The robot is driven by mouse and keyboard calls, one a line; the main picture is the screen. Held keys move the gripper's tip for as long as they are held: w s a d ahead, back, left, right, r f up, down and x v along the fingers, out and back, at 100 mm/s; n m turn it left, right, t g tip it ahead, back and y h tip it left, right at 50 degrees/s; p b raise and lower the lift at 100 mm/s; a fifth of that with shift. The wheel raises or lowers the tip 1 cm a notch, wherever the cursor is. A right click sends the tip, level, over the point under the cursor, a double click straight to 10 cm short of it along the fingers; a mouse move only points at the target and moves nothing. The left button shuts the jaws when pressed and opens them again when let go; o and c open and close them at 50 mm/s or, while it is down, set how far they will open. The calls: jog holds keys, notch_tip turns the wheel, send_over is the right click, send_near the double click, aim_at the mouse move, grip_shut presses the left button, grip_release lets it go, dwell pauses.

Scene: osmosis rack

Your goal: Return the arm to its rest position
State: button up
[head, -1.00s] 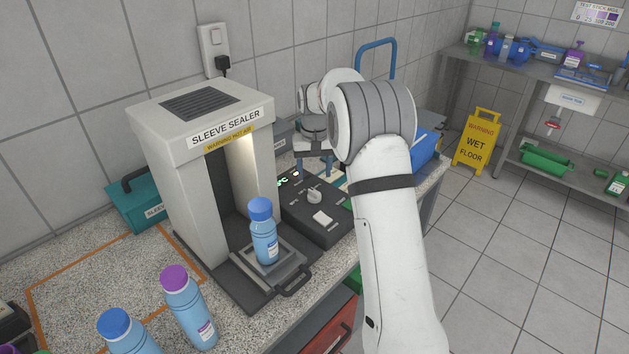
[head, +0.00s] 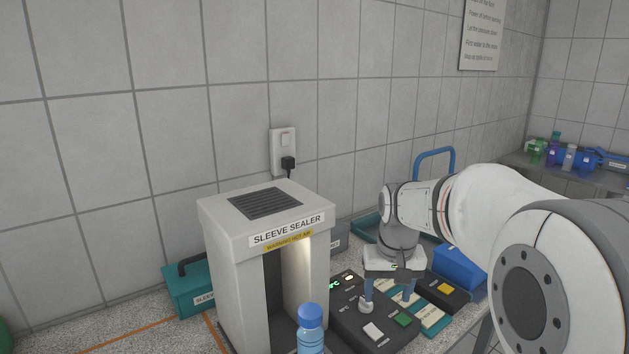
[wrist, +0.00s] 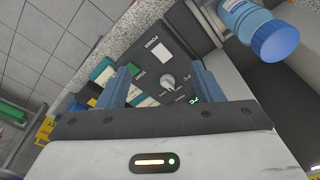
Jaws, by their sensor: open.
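My gripper (head: 388,297) is open and empty, pointing down above the black control box of the sleeve sealer. In the wrist view its two blue-grey fingers (wrist: 161,90) stand apart, with the control box (wrist: 157,55) and its knob, white switch and green button beyond and between them. In the head view the control box (head: 350,325) lies below the fingers; I cannot tell whether a fingertip touches the knob. My arm (head: 490,205) reaches in from the right, bent over the counter.
The sleeve sealer (head: 236,270) stands left of my gripper. A blue-capped bottle (head: 310,340) is in front of it, also in the wrist view (wrist: 275,40). A teal box (head: 186,290) is left of the sealer. A blue bin (head: 458,268) stands to the right. The wall is behind.

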jog(key=s+f+t, duration=0.1)
jog(key=s+f, duration=0.1)
jog(key=s, duration=1.8)
jog(key=shift+s+f, duration=0.15)
jog(key=shift+s, duration=0.15)
